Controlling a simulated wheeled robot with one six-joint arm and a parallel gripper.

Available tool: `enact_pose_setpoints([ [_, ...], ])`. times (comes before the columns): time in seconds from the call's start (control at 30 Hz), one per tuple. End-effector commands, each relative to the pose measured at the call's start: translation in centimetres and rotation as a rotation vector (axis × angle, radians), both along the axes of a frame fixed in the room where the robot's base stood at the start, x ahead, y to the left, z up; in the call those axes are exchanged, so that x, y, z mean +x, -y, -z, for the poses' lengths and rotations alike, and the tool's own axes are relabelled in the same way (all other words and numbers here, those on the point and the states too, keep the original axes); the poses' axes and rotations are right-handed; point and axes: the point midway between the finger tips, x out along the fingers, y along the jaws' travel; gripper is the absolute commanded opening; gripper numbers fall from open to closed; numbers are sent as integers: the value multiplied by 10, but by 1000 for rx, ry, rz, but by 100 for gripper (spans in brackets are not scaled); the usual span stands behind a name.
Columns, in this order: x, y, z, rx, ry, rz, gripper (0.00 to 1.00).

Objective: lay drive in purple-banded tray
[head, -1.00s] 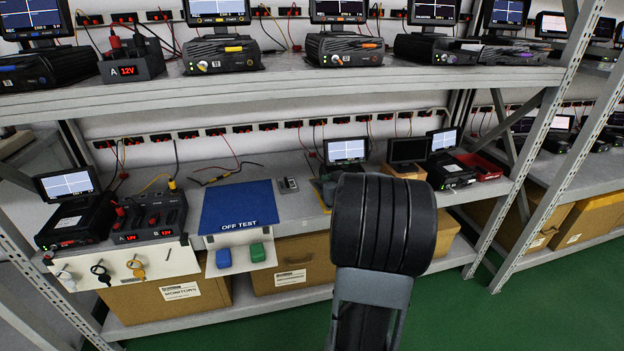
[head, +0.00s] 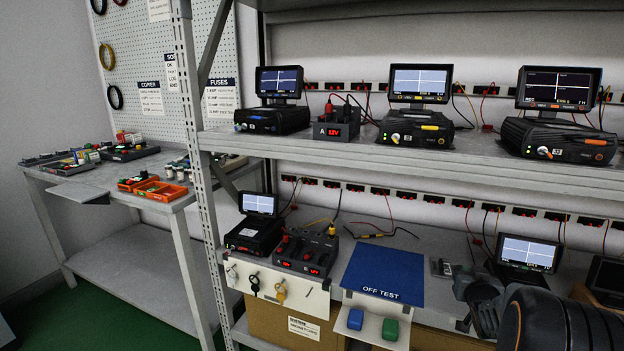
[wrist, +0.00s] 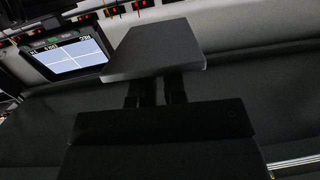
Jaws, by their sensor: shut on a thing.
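In the wrist view, my gripper (wrist: 155,90) is shut on a dark grey, flat, box-shaped drive (wrist: 154,50), which projects beyond the fingers. In the head view, part of my wrist shows at the lower right, in front of the lower shelf; the drive cannot be made out there. I cannot pick out a purple band on any tray. Orange trays (head: 160,192) and dark trays (head: 130,151) with small parts stand on the left bench (head: 90,186), too small to read further.
A rack upright (head: 190,150) stands between the bench and the shelves. The lower shelf holds a blue OFF TEST mat (head: 383,272), a dual power dock (head: 305,252) and monitors (head: 528,253). Units line the upper shelf (head: 480,156). Green floor (head: 85,315) is open at lower left.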

Motion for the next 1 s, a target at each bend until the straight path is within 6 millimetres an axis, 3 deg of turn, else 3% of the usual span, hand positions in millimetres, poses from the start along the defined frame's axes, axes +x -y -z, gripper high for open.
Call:
enact_pose_setpoints([
  [0.03,19,-31,11,4,-4,-32,0],
  [0.2,57,-121,38,2,-3,-119,0],
  [0.3,68,-165,50,0,-2,-175,0],
  [0.5,77,-231,63,-1,0,-286,0],
  [0.73,79,-283,68,-1,2,-386,0],
  [1.0,77,-281,52,1,-1,-382,0],
])
